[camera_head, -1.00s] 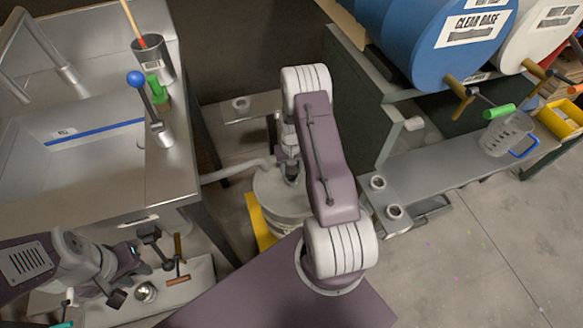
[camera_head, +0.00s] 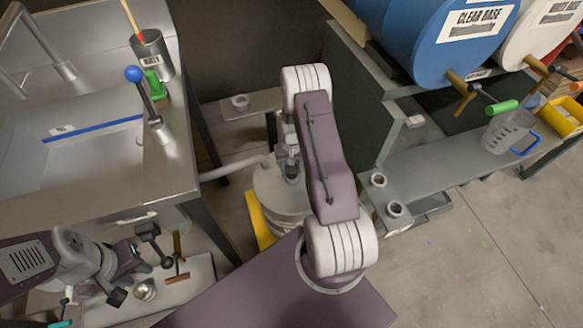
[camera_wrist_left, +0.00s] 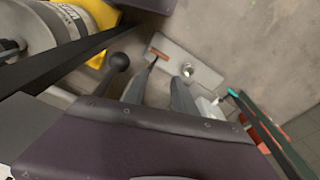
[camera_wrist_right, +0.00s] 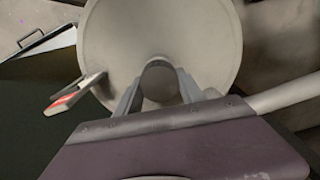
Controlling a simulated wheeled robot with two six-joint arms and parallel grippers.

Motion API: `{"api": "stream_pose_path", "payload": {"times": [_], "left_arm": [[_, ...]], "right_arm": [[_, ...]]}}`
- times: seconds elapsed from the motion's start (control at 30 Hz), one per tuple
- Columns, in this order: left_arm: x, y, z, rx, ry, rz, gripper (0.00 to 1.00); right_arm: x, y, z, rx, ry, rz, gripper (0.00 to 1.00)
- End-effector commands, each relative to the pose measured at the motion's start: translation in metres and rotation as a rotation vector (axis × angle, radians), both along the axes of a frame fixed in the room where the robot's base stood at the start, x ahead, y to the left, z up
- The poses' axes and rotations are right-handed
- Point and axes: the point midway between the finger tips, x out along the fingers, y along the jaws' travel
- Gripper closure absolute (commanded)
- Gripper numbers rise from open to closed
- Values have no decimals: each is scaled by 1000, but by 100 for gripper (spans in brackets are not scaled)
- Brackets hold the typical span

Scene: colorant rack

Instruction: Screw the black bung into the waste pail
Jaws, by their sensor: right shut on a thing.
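The waste pail (camera_head: 268,188) stands on the floor between the sink bench and the drum rack, with a pale grey round top. The right wrist view shows its lid (camera_wrist_right: 120,35) from above. My right gripper (camera_wrist_right: 158,78) points down over the lid, shut on the dark round bung (camera_wrist_right: 159,82) near the lid's middle. I cannot tell how deep the bung sits in its hole. My left gripper (camera_head: 138,272) is at the lower left, apart from the pail. Its fingers stand apart and empty in the left wrist view (camera_wrist_left: 169,72).
A pale hose (camera_head: 232,171) runs from the bench side to the pail. A yellow piece (camera_head: 257,220) lies at the pail's base. The steel sink bench (camera_head: 95,185) is left; the rack with a blue drum (camera_head: 430,40) is right. A low tray with tools (camera_head: 195,282) lies below my left gripper.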

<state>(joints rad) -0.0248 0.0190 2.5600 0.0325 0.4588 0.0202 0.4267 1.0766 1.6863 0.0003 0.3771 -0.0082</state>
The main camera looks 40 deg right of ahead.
Motion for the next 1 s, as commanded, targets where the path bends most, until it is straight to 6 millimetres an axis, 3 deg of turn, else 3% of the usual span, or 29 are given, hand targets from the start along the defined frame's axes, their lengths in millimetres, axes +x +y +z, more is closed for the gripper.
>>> {"api": "stream_pose_path", "payload": {"times": [0.7, 0.73, 0.8, 1.0], "left_arm": [[0, 0, -9, 0, 0, 0, 68], [0, 0, -9, 0, 0, 0, 68], [0, 0, -9, 0, 0, 0, 68], [0, 0, -9, 0, 0, 0, 68]], "right_arm": [[0, 0, -14, 0, 0, 0, 94], [0, 0, -14, 0, 0, 0, 46], [0, 0, -14, 0, 0, 0, 29], [0, 0, -14, 0, 0, 0, 29]]}}
